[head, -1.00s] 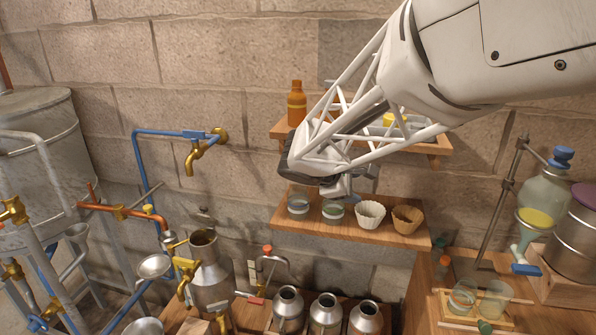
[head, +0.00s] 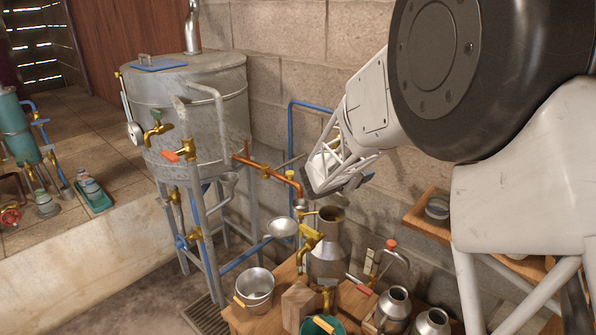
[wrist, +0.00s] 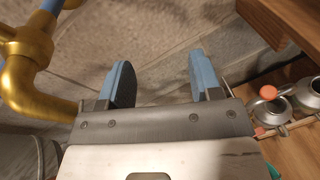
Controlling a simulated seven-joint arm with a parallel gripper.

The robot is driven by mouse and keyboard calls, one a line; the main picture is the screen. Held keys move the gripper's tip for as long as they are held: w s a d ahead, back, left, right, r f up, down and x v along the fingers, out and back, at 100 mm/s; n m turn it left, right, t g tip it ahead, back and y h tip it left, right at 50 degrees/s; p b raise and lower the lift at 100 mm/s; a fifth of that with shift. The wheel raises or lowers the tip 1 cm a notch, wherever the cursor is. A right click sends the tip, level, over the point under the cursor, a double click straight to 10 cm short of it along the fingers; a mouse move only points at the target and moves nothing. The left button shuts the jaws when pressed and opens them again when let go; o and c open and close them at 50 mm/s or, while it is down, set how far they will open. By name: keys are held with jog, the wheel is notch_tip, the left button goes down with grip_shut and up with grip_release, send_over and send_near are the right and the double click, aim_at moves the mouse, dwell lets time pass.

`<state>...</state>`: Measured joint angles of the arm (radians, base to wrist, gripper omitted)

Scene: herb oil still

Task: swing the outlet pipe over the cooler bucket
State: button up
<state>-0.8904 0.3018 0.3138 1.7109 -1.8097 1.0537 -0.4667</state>
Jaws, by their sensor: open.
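A copper pipe (head: 265,172) with a brass fitting runs from the big metal still toward the open metal can (head: 328,245); I take it for the outlet pipe, but cannot be sure. A small metal bucket (head: 254,290) with a yellow grip and a green bucket (head: 322,325) stand low in front; I cannot tell which is the cooler bucket. My gripper (wrist: 158,85) is open and empty, its blue-faced fingers apart. In the head view it is above and right of the can, fingertips partly hidden. A brass elbow (wrist: 25,85) is left of the fingers in the wrist view, apart from them.
The still (head: 190,115) stands left, with taps and a metal frame. A blue pipe (head: 290,140) runs along the wall. Metal cans (head: 393,305) and a red-knobbed fitting (head: 391,244) are below right. A shelf (head: 430,215) is partly behind my arm.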

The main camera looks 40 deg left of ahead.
aim_at(288, 175)
jog(key=s+a+f+n+y, duration=0.2)
jog(key=s+a+f+n, duration=0.1)
jog(key=a, duration=0.5)
jog(key=s+a+f+n+t+y, duration=0.1)
jog(key=s+a+f+n+y, duration=0.2)
jog(key=a, duration=0.5)
jog(key=s+a+f+n+y, duration=0.2)
jog(key=s+a+f+n, duration=0.1)
jog(key=a, duration=0.5)
jog(key=shift+s+a+f+t, duration=0.15)
jog(key=shift+s+f+t, duration=0.15)
jog(key=shift+s+f, duration=0.15)
jog(key=shift+w, duration=0.2)
jog(key=x, duration=0.7)
jog(key=shift+w+a, duration=0.15)
jog(key=shift+w, duration=0.1)
jog(key=shift+r, duration=0.1)
grip_shut()
